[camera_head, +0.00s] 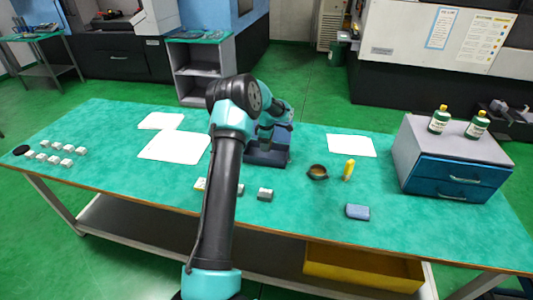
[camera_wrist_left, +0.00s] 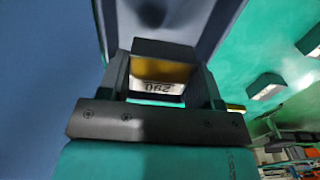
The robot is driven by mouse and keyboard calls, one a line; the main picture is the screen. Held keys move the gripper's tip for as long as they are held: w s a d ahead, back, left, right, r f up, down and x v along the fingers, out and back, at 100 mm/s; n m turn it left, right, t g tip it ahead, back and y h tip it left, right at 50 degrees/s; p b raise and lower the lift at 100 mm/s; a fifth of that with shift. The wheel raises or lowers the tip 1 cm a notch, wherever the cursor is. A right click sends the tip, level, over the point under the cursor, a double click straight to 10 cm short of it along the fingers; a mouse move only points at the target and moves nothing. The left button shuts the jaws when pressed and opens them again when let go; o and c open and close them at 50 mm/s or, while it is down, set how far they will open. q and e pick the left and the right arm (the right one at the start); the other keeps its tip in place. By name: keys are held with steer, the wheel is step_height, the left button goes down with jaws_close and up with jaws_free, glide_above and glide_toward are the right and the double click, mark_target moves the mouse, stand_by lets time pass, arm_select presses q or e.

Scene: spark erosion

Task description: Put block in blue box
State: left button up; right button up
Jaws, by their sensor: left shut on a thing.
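The blue box (camera_head: 267,159) stands at the middle of the green table, partly hidden behind my left arm. My left gripper (camera_head: 268,138) is over the box, with its fingers hardly visible in the head view. In the left wrist view the gripper (camera_wrist_left: 162,72) is shut on a block (camera_wrist_left: 158,87) with dark printed digits on a pale face and a yellowish side. Blue surfaces of the box (camera_wrist_left: 45,85) fill the left of that view. I cannot tell how far down in the box the block is. My right gripper is not in view.
Small grey-white blocks (camera_head: 265,194) lie at the front middle, and several more (camera_head: 54,159) at the left. A brown bowl (camera_head: 317,172), a yellow item (camera_head: 348,170) and a blue-grey pad (camera_head: 357,212) lie right. A drawer unit (camera_head: 452,178) carries two bottles (camera_head: 438,120).

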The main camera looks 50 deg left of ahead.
mark_target(266, 156)
arm_select(q)
steer(key=shift+f, duration=0.6)
steer(key=shift+f, duration=1.85)
steer(key=o, duration=1)
steer(key=shift+f, duration=0.15)
step_height(266, 156, up, 12)
steer(key=shift+r, duration=0.15)
